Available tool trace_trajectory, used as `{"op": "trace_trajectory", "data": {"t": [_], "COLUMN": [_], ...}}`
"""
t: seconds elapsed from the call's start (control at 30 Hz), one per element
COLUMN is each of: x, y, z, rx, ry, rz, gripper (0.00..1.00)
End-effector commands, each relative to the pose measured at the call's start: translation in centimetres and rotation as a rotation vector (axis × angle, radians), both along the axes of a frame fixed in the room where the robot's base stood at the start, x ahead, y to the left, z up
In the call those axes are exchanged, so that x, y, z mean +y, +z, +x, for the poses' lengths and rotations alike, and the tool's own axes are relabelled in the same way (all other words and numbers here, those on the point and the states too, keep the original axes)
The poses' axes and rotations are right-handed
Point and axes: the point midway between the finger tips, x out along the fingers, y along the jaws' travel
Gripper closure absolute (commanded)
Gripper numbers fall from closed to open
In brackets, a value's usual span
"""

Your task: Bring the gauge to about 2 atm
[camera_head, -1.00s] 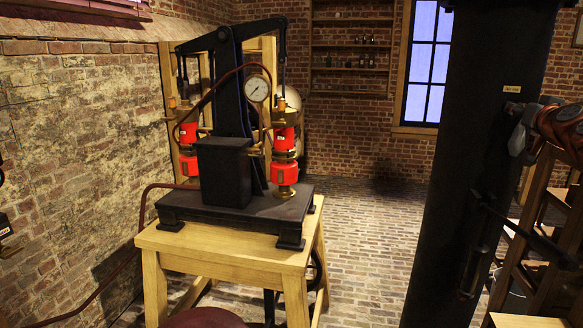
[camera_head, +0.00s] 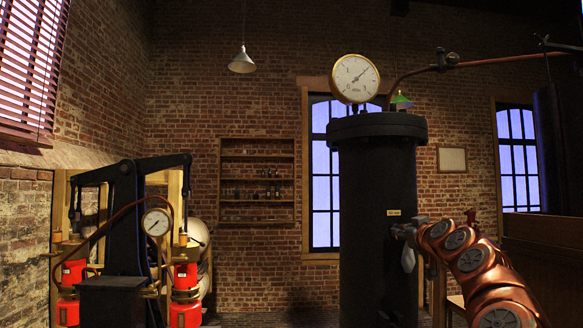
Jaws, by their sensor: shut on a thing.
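A large round gauge (camera_head: 354,79) with a white face stands on top of a tall black cylinder (camera_head: 376,190). Its needle points up and to the right; the numbers are too small to read surely. A smaller gauge (camera_head: 156,222) sits on the pump with red cylinders (camera_head: 186,300) at lower left. My gripper (camera_head: 404,236), at the end of my copper-coloured arm, is at the right side of the black cylinder, just below a small label (camera_head: 394,212). It is shut on a small fitting there, which its fingers mostly hide.
The pump's black lever beam (camera_head: 130,172) spans its top. A thin pipe (camera_head: 500,61) runs from the cylinder's top to the right. A wall shelf (camera_head: 257,156) with bottles and a window (camera_head: 320,170) are behind. A hanging lamp (camera_head: 242,61) is above.

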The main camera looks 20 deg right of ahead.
Motion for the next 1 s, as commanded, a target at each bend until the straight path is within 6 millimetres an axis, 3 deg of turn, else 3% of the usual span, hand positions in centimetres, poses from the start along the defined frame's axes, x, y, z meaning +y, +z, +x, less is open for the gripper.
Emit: {"op": "trace_trajectory", "data": {"t": [0.57, 1.0], "x": [-0.02, -0.10], "y": [-0.06, 0.03], "z": [-0.01, -0.03], "rx": [-0.007, -0.151], "ry": [0.000, -0.002], "rz": [0.023, 0.435], "gripper": [0.95, 0.95]}}
